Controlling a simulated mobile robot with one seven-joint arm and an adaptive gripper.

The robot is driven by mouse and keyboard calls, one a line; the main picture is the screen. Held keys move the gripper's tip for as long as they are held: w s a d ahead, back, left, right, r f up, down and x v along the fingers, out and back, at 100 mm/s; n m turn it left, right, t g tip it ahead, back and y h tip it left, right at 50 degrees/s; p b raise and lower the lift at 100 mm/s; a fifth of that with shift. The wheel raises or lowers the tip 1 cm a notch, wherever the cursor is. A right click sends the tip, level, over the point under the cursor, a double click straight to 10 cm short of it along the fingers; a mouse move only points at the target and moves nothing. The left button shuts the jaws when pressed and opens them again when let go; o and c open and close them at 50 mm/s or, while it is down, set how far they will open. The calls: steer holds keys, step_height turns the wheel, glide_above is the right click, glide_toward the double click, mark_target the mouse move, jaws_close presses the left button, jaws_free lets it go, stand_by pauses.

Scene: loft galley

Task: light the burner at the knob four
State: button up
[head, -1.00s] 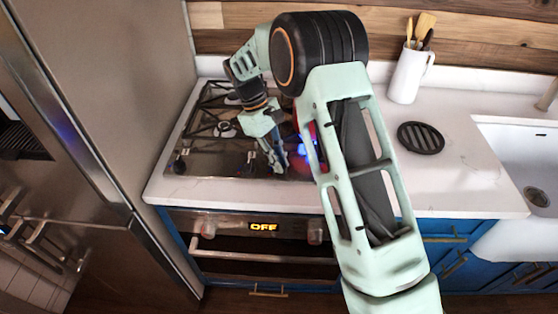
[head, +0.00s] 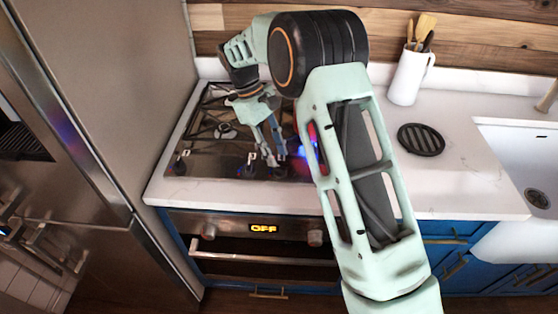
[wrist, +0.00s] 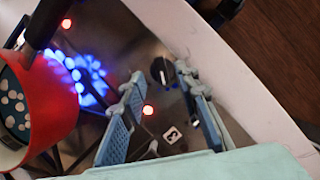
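The dark gas hob (head: 205,155) has black knobs along its front edge. Two of them, the left knob (head: 179,163) and a middle knob (head: 249,166), show in the head view, each by a small white label. My gripper (head: 276,160) is over the front right of the hob, pointing down. In the wrist view my gripper (wrist: 160,78) is open and empty, its blue-padded fingers spread. A black knob (wrist: 159,71) lies between and just beyond the fingertips, with no clear contact. A white label (wrist: 172,134) shows between the fingers; its number is unclear.
A blue flame (wrist: 88,75) burns beside a red pot (wrist: 48,110), which my arm mostly hides in the head view. An oven with an "OFF" display (head: 263,229) is below. A black trivet (head: 420,139) and white utensil jug (head: 410,75) stand right. A fridge (head: 110,90) borders the left.

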steer(key=v, duration=0.8)
steer(key=shift+r, duration=0.15)
